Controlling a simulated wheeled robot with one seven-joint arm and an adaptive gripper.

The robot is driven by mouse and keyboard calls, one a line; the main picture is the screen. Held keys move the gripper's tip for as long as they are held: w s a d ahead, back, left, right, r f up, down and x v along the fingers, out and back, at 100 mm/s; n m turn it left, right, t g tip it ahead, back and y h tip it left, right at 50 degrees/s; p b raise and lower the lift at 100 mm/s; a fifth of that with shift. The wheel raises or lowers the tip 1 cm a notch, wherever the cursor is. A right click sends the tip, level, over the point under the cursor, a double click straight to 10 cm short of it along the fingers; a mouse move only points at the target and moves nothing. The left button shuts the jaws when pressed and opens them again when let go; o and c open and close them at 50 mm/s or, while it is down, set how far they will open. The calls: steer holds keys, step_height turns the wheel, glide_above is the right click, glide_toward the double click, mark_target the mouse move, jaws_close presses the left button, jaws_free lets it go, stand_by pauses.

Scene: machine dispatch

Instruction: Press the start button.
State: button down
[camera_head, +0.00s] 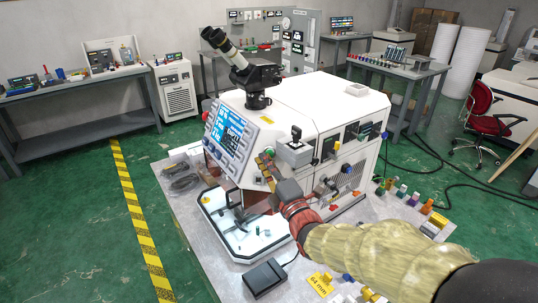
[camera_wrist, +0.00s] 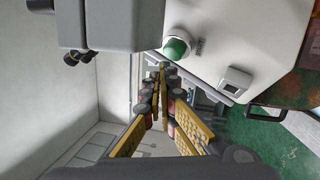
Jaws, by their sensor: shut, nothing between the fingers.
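A white machine (camera_head: 325,95) stands on a grey table. A round green button (camera_head: 271,152) in a pale ring sits on its front face. My gripper (camera_head: 264,164) is shut and empty, right by the button in the head view. In the wrist view my gripper's closed fingertips (camera_wrist: 162,68) lie just below the button. I cannot tell whether they touch it. The button is unobstructed in the wrist view.
A microscope-like eyepiece (camera_head: 240,65) stands on top. A white tray (camera_head: 236,244) and black pedal (camera_head: 265,277) lie in front.

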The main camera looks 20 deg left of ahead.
steer(key=shift+w+f+b, duration=0.25)
steer(key=shift+w+b, duration=0.5)
steer(key=shift+b, duration=0.5)
stand_by(0.6)
steer(key=shift+s, duration=0.15)
steer(key=shift+s+r+b, duration=0.25)
steer(key=shift+s+b, duration=0.25)
steer(key=shift+s, duration=0.1)
steer(key=s, duration=0.1)
steer(key=s+r+b, duration=0.1)
steer(key=s, duration=0.2)
steer(key=shift+s+d+r+b, duration=0.2)
steer(key=shift+s+r+b, duration=0.15)
steer(key=shift+b, duration=0.05)
stand_by(0.8)
